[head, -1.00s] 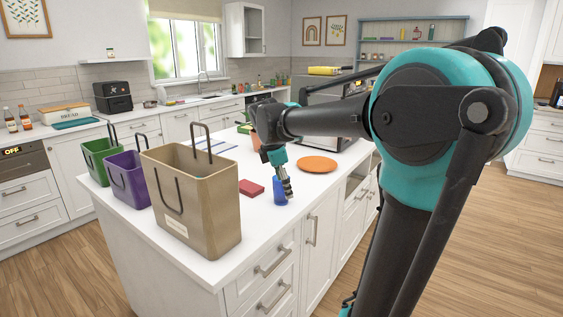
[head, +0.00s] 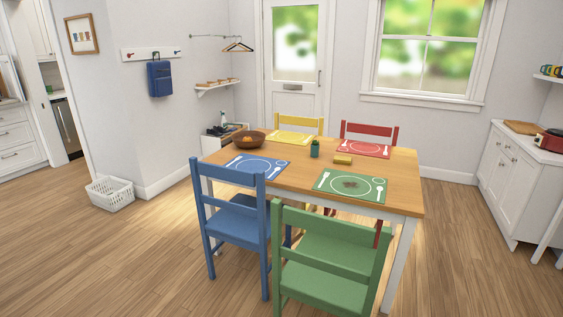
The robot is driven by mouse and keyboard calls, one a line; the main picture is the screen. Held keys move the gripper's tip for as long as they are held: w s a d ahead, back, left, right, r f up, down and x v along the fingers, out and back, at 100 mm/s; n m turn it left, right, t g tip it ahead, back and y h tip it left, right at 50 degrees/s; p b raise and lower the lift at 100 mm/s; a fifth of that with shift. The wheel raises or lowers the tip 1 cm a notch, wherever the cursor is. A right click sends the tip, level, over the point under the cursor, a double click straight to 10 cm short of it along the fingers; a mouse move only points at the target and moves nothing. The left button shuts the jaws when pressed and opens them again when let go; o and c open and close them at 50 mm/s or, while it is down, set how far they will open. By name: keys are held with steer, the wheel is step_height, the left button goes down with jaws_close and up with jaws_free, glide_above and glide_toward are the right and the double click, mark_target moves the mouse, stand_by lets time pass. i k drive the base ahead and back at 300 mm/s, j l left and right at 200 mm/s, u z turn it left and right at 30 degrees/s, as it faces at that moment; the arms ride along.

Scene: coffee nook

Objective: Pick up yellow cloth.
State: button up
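A small yellow folded block that looks like the yellow cloth (head: 343,160) lies on the wooden dining table (head: 300,177). It is near the middle of the table, between the red placemat (head: 364,148) and the green placemat (head: 350,186). It lies flat and nothing visible touches it from above. My gripper and arm are not in view now.
A green chair (head: 330,262) and a blue chair (head: 232,222) stand at the near side. A white basket (head: 110,194) stands on the floor. Floor at left is open.

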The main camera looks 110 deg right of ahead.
mark_target(344, 160)
steer(key=z, duration=1.65)
